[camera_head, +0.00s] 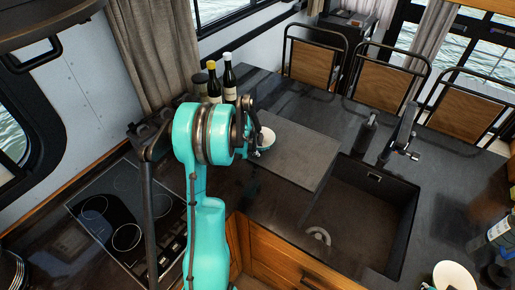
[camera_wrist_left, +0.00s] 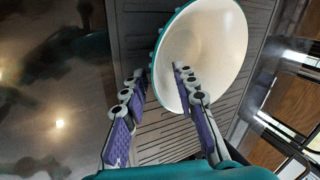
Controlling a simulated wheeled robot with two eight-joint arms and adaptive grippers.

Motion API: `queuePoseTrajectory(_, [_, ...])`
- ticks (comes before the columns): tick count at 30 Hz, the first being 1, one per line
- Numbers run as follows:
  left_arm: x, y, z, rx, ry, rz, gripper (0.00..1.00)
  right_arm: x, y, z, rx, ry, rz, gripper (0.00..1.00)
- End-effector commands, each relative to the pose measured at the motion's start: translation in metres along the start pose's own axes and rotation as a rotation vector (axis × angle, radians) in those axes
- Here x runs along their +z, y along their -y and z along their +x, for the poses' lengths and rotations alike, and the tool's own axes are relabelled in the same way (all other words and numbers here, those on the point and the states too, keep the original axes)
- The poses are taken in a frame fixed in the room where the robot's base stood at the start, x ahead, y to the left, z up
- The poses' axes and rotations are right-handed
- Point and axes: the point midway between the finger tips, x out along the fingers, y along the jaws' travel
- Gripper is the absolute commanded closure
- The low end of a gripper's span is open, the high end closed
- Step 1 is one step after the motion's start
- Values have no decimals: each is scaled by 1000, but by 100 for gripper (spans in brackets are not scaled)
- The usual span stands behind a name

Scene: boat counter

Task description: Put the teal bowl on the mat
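The teal bowl (camera_head: 268,141), white inside, is mostly hidden behind my left gripper in the head view. It is over the left part of the grey mat (camera_head: 307,160). In the left wrist view the bowl (camera_wrist_left: 215,50) is large, with the ridged mat (camera_wrist_left: 135,22) behind it. My left gripper (camera_wrist_left: 160,78) has its fingers apart across the bowl's near rim, one outside and one over the white inside. A gap shows between the fingers, and I see no firm grip on the wall. My right gripper is out of view.
A sink (camera_head: 355,215) with a dark tap (camera_head: 402,130) lies right of the mat. Bottles (camera_head: 229,78) stand behind my left gripper. A cooktop (camera_head: 118,215) is at left. A white dish (camera_head: 454,276) and bottles are at the lower right.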

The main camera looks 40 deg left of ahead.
Motion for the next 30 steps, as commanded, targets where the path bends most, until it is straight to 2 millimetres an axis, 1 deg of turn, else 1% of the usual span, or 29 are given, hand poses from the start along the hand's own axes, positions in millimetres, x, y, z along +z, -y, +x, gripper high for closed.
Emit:
queuePoseTrajectory(3, [0,2,-4,0,0,0,71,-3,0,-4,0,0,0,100])
queuePoseTrajectory(5, [0,2,-12,0,0,-1,71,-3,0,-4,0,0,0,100])
queuePoseTrajectory(8, [0,1,-31,0,0,-1,71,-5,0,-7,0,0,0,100])
queuePoseTrajectory(15, [0,1,-85,0,1,-1,71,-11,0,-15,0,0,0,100])
queuePoseTrajectory(18, [0,1,-102,0,1,-1,71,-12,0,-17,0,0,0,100])
queuePoseTrajectory(21, [0,1,-114,0,0,-1,71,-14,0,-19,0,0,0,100])
queuePoseTrajectory(24, [-2,1,-122,0,0,-5,71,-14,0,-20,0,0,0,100])
queuePoseTrajectory(26, [-10,0,-129,-2,-1,-24,71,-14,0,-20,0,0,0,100])
queuePoseTrajectory(29, [-40,-6,-147,-10,-5,-105,71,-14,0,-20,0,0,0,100])
queuePoseTrajectory(30, [-57,-11,-158,-13,-7,-157,71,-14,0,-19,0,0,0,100])
